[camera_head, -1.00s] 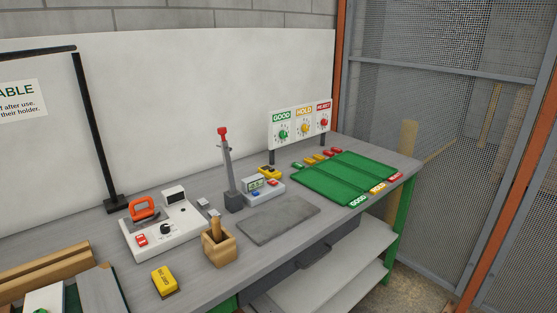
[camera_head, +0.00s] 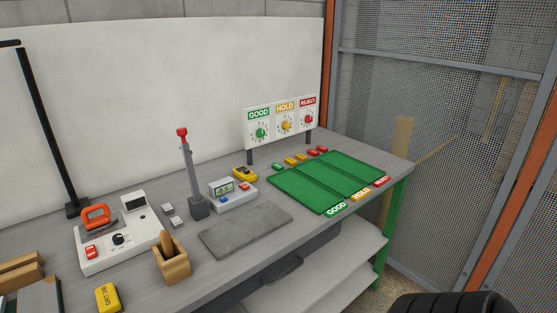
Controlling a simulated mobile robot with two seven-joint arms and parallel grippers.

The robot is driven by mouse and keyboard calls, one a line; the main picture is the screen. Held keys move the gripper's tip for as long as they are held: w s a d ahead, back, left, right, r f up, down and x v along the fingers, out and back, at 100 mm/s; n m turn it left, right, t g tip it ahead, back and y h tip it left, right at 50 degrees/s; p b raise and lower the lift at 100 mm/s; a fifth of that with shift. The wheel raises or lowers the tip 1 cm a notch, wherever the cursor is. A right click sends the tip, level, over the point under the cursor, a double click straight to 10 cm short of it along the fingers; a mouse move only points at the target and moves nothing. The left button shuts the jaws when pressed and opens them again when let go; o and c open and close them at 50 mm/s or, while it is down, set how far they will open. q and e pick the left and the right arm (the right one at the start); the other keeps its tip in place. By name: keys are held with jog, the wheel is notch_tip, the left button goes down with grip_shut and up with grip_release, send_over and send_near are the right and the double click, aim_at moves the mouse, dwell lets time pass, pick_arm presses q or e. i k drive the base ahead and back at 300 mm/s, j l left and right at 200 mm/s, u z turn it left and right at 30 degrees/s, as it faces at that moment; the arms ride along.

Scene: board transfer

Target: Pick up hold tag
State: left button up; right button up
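Two small yellow tags lie on the workbench behind the green tray (camera_head: 283,185): a nearer yellow tag (camera_head: 290,161) and a farther yellow tag (camera_head: 301,156). They sit in a row between a green tag (camera_head: 277,166) and red tags (camera_head: 317,150). The tray has three lanes with GOOD, HOLD and REJECT labels at its front; the yellow HOLD label (camera_head: 361,194) is the middle one. Neither gripper's fingers show. A black ribbed part (camera_head: 450,303), apparently of my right arm, enters at the bottom right, far from the tags.
A sign board (camera_head: 283,122) with three dials stands behind the tags. A grey mat (camera_head: 245,230), a small meter (camera_head: 231,196), an upright lever (camera_head: 190,170) and a wooden cup (camera_head: 171,262) are to the left. A mesh fence (camera_head: 440,110) closes off the right.

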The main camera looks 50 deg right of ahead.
aim_at(290, 161)
jog(key=k+l+u, duration=0.2)
jog(key=l, duration=0.25)
jog(key=l+u, duration=0.15)
jog(key=l, duration=0.3)
jog(key=k+l, duration=0.1)
jog(key=l, duration=0.25)
jog(key=k+l+u, duration=0.1)
jog(key=l, duration=0.25)
jog(key=k+l, duration=0.1)
jog(key=l, duration=0.3)
jog(key=k+l, duration=0.1)
jog(key=l, duration=0.25)
jog(key=k+l+u, duration=0.1)
jog(key=l, duration=0.25)
